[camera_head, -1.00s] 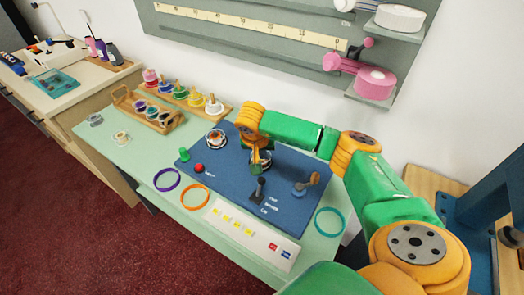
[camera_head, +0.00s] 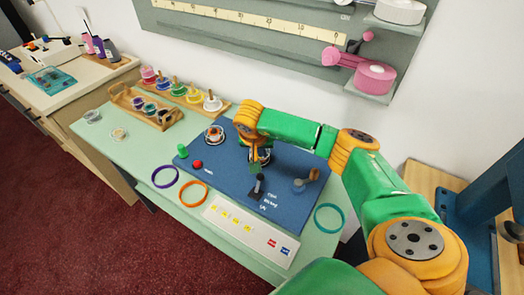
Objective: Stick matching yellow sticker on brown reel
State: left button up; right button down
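A white strip (camera_head: 251,229) at the table's front edge carries several yellow stickers (camera_head: 225,216), with red and blue patches at its right end. A reel with a white rim and a brown-orange middle (camera_head: 214,135) sits at the back left of the blue mat (camera_head: 228,176). A second round reel-like piece (camera_head: 264,157) is partly hidden under my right gripper (camera_head: 254,154). I cannot tell which of the two is the brown reel. My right gripper points down at that second piece; its fingers are too small to tell open from shut. My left gripper is out of view.
A black lever (camera_head: 258,185), a grey-and-brown handle (camera_head: 306,180), a red button (camera_head: 198,164) and a green peg (camera_head: 183,151) stand on the mat. Purple (camera_head: 165,177), orange (camera_head: 193,194) and teal (camera_head: 329,218) rings lie around it. Wooden racks (camera_head: 157,112) hold coloured spools at the back left.

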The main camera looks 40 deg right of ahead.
jog(key=shift+f+b, duration=0.4)
dwell(1.4)
jog(key=c, duration=1)
grip_release()
jog(key=shift+s, duration=0.1)
notch_tip(320, 180, up, 7)
jog(key=p, duration=0.5)
jog(key=shift+p, duration=0.35)
